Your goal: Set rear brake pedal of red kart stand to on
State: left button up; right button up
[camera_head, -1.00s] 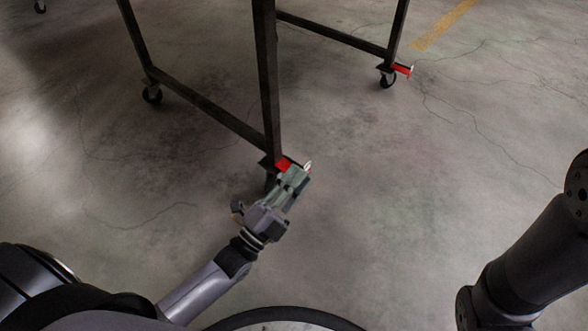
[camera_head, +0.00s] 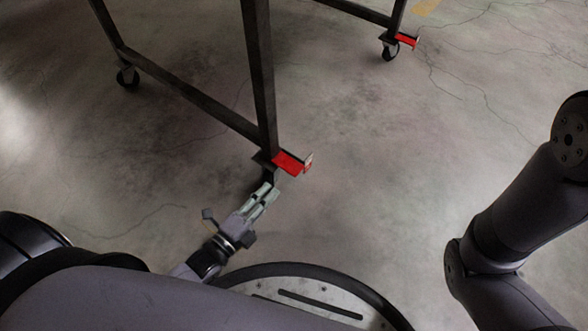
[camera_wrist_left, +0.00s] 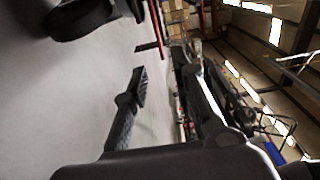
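The kart stand (camera_head: 258,80) shows in the head view as a dark metal frame on caster wheels. A red pedal (camera_head: 289,162) with a pale upturned end sticks out to the right at the foot of its near leg. I cannot tell whether this pedal is on or off. A second red pedal (camera_head: 406,41) is at the far leg. My left gripper (camera_head: 268,190) is just below and left of the near pedal, apart from it and empty. In the left wrist view its fingers (camera_wrist_left: 160,65) stand apart. My right gripper is out of view.
A caster wheel (camera_wrist_left: 80,18) is close at the upper left of the left wrist view. Another caster (camera_head: 127,78) stands at the left leg in the head view. Concrete floor to the right of the stand is clear. My right arm is at the right edge.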

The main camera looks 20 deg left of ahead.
aim_at(295, 168)
pick_arm(q)
jog(key=b+x, duration=0.5)
jog(key=x, duration=0.5)
jog(key=shift+w+f, duration=0.1)
jog(key=shift+f, duration=0.1)
jog(key=shift+w+d+r, duration=0.2)
jog(key=shift+w+d, duration=0.05)
jog(key=shift+w, duration=0.4)
jog(key=shift+c, duration=0.3)
grip_shut()
